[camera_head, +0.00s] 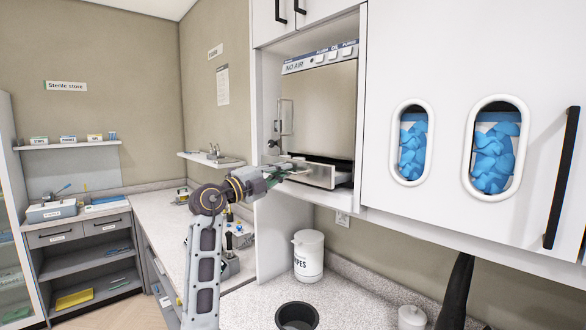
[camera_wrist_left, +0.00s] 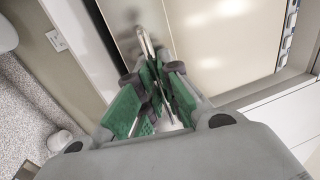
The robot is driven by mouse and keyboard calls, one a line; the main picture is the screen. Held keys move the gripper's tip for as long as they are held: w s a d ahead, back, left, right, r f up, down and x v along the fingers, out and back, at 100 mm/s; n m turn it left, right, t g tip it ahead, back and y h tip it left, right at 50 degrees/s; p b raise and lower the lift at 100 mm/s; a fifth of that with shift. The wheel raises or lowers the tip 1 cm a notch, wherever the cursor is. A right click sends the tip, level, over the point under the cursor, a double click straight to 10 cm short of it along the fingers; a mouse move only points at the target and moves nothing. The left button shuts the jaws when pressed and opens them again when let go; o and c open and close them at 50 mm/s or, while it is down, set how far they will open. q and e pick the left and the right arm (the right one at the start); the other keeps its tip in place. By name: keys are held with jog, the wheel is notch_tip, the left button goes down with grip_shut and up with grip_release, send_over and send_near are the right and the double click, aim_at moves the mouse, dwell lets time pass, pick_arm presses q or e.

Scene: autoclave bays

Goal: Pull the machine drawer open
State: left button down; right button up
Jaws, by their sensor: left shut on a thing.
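The machine (camera_head: 318,105), a steel-fronted unit with a "NO AIR" label and a row of buttons, sits in a white cabinet recess. Its low metal drawer (camera_head: 322,178) is at the bottom and stands out from the front, with a dark gap above it. My left gripper (camera_head: 283,170) is at the drawer's left end. In the left wrist view, the green-padded fingers (camera_wrist_left: 164,95) are closed around a thin metal bar (camera_wrist_left: 148,48), which looks like the drawer handle. The exact contact is partly hidden by the fingers. My right gripper is not in view.
A vertical handle (camera_head: 286,117) is on the machine's left side. A white wipes tub (camera_head: 308,255) and a dark round opening (camera_head: 297,316) are on the speckled counter below. White cabinet doors with oval windows of blue items (camera_head: 412,148) are at the right.

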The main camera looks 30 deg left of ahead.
pick_arm(q)
jog(key=r+v, duration=0.1)
jog(key=v, duration=0.5)
jog(key=shift+s, duration=0.15)
jog(key=shift+a, duration=0.1)
jog(key=c, duration=1.9)
grip_release()
jog(key=shift+o, duration=0.2)
jog(key=shift+s, duration=0.15)
jog(key=v, duration=1.1)
jog(key=shift+s+a, duration=0.15)
jog(key=shift+s, duration=0.15)
jog(key=shift+f, duration=0.15)
